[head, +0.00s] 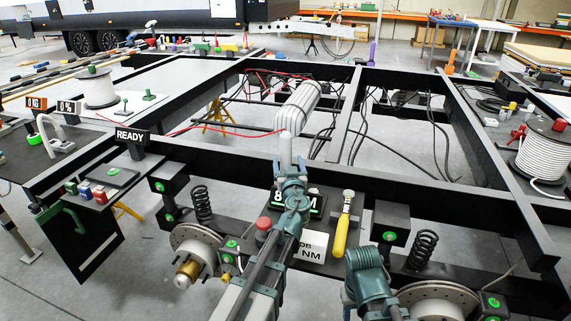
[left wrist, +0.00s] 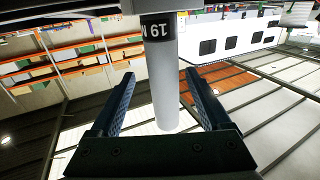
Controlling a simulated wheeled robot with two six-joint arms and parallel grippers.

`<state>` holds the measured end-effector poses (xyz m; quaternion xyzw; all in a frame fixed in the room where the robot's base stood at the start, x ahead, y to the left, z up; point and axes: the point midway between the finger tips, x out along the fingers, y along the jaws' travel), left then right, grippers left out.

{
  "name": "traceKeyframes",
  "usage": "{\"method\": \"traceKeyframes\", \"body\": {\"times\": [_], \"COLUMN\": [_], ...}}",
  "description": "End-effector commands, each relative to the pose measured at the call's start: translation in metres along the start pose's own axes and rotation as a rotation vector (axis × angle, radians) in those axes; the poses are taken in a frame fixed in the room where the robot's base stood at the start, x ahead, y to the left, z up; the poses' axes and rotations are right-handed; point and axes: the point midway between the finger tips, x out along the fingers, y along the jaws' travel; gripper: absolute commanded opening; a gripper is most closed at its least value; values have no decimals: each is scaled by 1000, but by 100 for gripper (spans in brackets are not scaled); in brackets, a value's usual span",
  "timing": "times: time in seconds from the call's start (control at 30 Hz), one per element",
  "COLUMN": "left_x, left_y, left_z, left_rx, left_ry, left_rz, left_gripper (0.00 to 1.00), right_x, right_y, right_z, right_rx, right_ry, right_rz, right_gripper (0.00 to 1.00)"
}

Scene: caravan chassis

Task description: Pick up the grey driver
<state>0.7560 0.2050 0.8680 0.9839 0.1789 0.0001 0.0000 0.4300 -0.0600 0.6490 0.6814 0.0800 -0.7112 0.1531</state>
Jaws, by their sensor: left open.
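The grey driver (head: 286,148) stands upright near the middle of the head view, a plain grey cylinder. In the left wrist view the grey driver (left wrist: 163,85) has a black band with white lettering, partly reading "19". My left gripper (head: 290,178) is at its lower part in the head view. In the left wrist view the fingers of my left gripper (left wrist: 162,108) are open on either side of the driver, with visible gaps to both fingers. The driver's lower end is hidden behind my gripper in the head view. My right gripper's fingers do not show.
A yellow-handled driver (head: 341,232) stands close to the right on the dark tool panel (head: 325,262). A red button (head: 263,224) is to the left. The black chassis beam (head: 420,192) runs just behind. A silver ribbed cylinder (head: 298,106) lies beyond.

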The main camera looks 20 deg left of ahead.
Motion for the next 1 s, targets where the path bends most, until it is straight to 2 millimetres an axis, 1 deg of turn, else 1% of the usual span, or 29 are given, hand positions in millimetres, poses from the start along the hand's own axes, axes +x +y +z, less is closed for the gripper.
{"method": "traceKeyframes", "body": {"times": [0.13,0.23,0.4,0.53,0.6,0.77,0.8,0.87,1.0], "left_x": [3,11,35,52,54,53,53,53,53], "left_y": [0,-1,-5,-4,-4,-5,-5,-5,-5], "left_z": [0,1,3,2,2,2,2,2,2], "left_rx": [0,0,0,0,0,0,0,0,0], "left_ry": [0,0,0,0,0,0,0,0,0], "left_rz": [0,0,-2,0,1,1,1,1,1], "left_gripper": [81,81,81,81,81,81,77,66,41], "right_x": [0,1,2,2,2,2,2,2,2], "right_y": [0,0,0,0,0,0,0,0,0], "right_z": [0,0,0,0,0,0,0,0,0], "right_rx": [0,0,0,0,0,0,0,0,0], "right_ry": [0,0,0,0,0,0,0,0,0], "right_rz": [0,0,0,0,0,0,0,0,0], "right_gripper": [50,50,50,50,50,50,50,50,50]}}
